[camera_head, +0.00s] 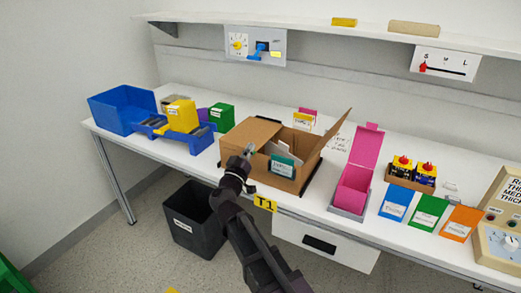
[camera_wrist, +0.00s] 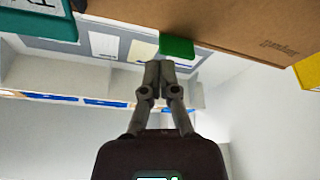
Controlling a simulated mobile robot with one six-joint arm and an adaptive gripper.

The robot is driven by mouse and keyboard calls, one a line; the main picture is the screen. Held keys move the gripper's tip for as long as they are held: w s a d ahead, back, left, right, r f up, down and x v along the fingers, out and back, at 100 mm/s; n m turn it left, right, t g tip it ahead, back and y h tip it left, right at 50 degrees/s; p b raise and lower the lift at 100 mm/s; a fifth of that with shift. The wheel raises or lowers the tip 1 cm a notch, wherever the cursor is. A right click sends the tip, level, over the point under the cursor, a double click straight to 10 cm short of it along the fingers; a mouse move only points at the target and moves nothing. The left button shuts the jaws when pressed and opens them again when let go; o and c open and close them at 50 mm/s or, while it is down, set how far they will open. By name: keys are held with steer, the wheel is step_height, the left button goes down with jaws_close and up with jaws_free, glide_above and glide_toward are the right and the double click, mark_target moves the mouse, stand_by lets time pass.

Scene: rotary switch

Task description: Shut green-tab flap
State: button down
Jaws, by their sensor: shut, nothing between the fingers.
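An open-topped cardboard box (camera_head: 302,140) stands on the white bench. Its left flap (camera_head: 249,132) lies roughly level over the left part of the opening; I cannot tell if it is fully down. Its right flap (camera_head: 334,130) stands up, tilted outward. In the wrist view a green tab (camera_wrist: 177,46) sticks out from the edge of a cardboard panel (camera_wrist: 240,25). My gripper (camera_wrist: 160,64) is shut and empty, its fingertips close beside the green tab; contact is unclear. In the head view my gripper (camera_head: 247,152) is at the box's front left, and the tab is not clearly visible.
A teal label (camera_head: 284,165) is on the box's front. An open pink box (camera_head: 354,186) stands to the right, near blue, green and orange cards (camera_head: 429,211). Blue bins (camera_head: 124,108) and a green box (camera_head: 221,117) stand to the left. A shelf (camera_head: 300,34) runs above.

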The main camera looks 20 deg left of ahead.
steer(key=shift+s+a+f+b, duration=0.1)
steer(key=shift+f+b, duration=0.45)
steer(key=shift+f, duration=0.2)
steer(key=shift+r, duration=0.1)
stand_by(0.3)
steer(key=s+a, duration=0.1)
steer(key=s, duration=0.8)
steer(key=shift+s+a+r+p, duration=0.2)
steer(key=shift+a+r+p, duration=0.1)
steer(key=shift+a, duration=0.1)
stand_by(0.4)
stand_by(0.6)
